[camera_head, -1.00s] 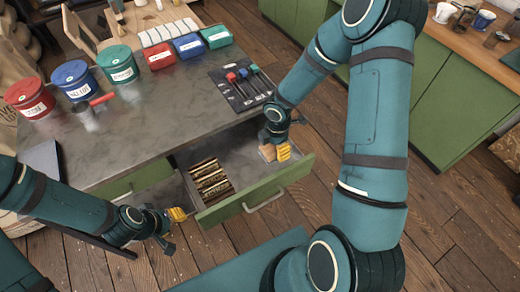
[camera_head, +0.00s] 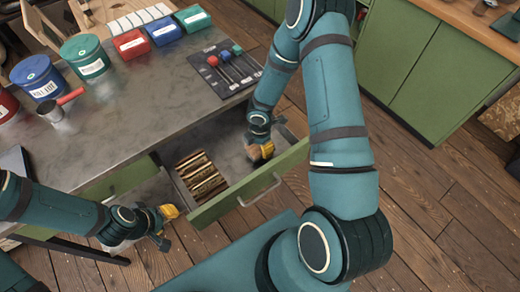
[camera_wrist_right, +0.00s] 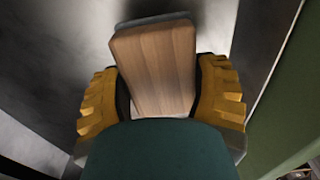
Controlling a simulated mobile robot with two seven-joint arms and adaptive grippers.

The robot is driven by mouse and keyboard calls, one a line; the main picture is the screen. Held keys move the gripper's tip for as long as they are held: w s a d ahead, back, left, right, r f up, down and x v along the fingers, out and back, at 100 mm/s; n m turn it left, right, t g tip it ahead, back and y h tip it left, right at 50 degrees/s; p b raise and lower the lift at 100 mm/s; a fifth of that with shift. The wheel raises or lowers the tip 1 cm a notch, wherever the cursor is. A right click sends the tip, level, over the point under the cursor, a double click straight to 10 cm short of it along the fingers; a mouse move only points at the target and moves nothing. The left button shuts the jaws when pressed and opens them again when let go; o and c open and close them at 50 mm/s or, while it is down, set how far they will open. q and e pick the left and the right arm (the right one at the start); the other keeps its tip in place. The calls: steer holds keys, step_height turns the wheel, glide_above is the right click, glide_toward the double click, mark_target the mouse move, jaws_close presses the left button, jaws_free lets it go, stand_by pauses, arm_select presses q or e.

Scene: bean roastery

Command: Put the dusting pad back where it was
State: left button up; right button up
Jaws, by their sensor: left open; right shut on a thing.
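The dusting pad, a wooden block with a dark grey layer along its far edge, is between the yellow fingers in the right wrist view (camera_wrist_right: 158,65). In the head view a little of its wood (camera_head: 253,153) shows. My right gripper (camera_head: 262,149) is shut on it inside the open green drawer (camera_head: 245,189), towards the drawer's right end. I cannot tell whether the pad touches the drawer floor. My left gripper (camera_head: 170,227) is open and empty, outside the drawer to its left.
Several brown slatted pieces (camera_head: 201,175) lie in the drawer's left part. The floor between them and my right gripper is bare. On the counter (camera_head: 130,130) stand lidded tins, coloured boxes, a red-handled scoop (camera_head: 62,105) and a dark tool mat (camera_head: 225,68).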

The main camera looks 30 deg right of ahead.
step_height(320, 180, down, 2)
steer(key=shift+f, duration=0.25)
steer(key=shift+b, duration=0.35)
steer(key=o, duration=1.2)
steer(key=shift+f, duration=0.1)
steer(key=shift+o, duration=0.2)
steer(key=shift+r, duration=0.2)
step_height(320, 180, up, 12)
steer(key=p, duration=0.3)
